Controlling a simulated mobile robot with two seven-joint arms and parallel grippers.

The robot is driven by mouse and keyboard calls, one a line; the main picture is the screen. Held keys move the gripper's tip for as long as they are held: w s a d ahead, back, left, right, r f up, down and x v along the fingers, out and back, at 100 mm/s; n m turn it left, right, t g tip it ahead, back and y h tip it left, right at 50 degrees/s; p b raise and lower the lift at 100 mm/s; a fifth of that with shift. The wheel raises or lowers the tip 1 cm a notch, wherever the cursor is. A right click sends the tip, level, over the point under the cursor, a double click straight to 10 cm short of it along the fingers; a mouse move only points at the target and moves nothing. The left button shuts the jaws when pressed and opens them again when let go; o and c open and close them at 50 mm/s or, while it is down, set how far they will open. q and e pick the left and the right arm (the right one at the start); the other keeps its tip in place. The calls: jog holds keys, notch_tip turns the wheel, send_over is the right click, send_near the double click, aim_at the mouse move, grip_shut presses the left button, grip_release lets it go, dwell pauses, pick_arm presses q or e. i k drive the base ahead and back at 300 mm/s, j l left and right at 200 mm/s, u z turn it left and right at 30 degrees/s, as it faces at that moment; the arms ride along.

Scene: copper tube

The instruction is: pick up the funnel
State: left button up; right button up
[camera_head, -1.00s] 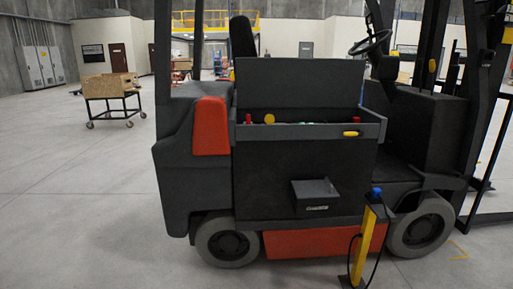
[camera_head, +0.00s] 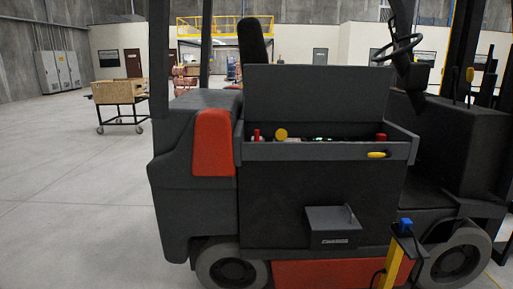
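I cannot make out a funnel for certain. A dark forklift (camera_head: 195,150) stands close in front of me with its battery compartment open and the lid (camera_head: 316,93) raised. Along the compartment's rim (camera_head: 330,151) show a round yellow piece (camera_head: 281,134), a red piece (camera_head: 256,135) at the left, another red piece (camera_head: 380,137) at the right, and a small yellow piece (camera_head: 376,154) on the front edge. Most of the compartment's inside is hidden by its front wall. Neither of my grippers is in view.
A dark box (camera_head: 334,227) juts from the forklift's side. A wheeled cart with a wooden crate (camera_head: 118,92) stands at the back left. The floor at left is clear.

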aim_at(256, 133)
jog(key=i+j, duration=0.4)
jog(key=i, duration=0.15)
jog(key=i+j, duration=0.4)
jog(key=i, duration=0.15)
jog(key=i+j+z, duration=0.1)
jog(key=i+j, duration=0.25)
jog(key=i, duration=0.2)
